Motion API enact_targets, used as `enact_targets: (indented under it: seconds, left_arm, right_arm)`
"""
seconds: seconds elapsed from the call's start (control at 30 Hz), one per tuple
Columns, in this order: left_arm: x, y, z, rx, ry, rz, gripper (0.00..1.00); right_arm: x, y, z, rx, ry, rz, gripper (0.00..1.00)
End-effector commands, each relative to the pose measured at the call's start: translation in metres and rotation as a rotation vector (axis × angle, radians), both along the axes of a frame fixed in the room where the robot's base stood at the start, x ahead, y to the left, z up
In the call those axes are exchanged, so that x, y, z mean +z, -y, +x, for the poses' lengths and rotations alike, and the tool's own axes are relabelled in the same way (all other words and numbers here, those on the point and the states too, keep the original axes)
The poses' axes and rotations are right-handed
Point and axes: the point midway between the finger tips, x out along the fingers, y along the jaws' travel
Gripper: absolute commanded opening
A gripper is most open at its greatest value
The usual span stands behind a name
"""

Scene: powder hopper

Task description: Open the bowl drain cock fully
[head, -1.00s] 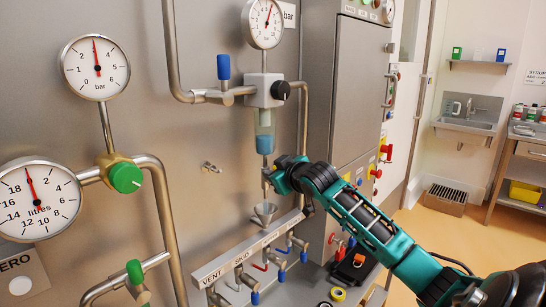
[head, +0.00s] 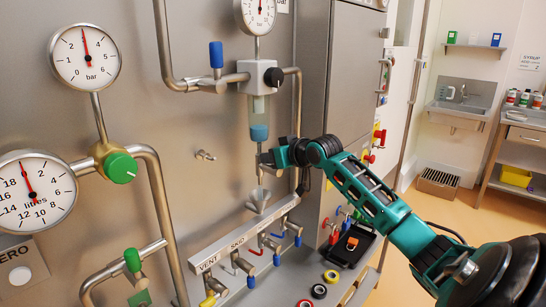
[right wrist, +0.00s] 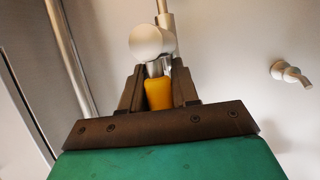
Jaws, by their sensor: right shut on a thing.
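The clear filter bowl (head: 259,108) with a blue lower part hangs under a grey block on the steel panel. My right gripper (head: 268,158) is just below the bowl, at the drain cock, and hides most of it in the head view. In the right wrist view, a yellow handle (right wrist: 158,94) on a metal stem sits between the fingers of my right gripper (right wrist: 157,82), which is shut on it. A pale round fitting (right wrist: 151,42) is just beyond the fingertips. My left gripper is not in view.
A metal funnel (head: 257,200) stands below the gripper, over a labelled rail (head: 235,246) with several coloured levers. A small tap (head: 205,155) sticks out of the panel to the left. A vertical pipe (head: 298,110) runs close on the right.

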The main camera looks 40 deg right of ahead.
Motion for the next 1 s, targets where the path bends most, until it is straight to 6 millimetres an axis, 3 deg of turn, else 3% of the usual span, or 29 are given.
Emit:
enact_targets:
  seconds: [0.2,0.23,0.43,0.77,1.0]
  left_arm:
    - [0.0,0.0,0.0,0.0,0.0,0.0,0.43]
    - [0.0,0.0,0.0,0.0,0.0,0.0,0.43]
    - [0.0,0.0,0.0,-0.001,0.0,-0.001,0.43]
    - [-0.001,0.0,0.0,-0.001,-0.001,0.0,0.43]
    - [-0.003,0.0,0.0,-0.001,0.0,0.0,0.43]
  right_arm:
    - [0.0,0.0,0.0,-0.002,0.001,0.005,0.0]
    - [0.0,0.0,0.0,-0.002,0.001,0.005,0.32]
    - [0.0,0.0,0.0,-0.001,0.0,0.003,0.5]
    - [0.001,0.0,-0.004,-0.001,0.0,0.001,0.5]
    - [0.011,-0.004,-0.031,-0.001,-0.002,-0.001,0.5]
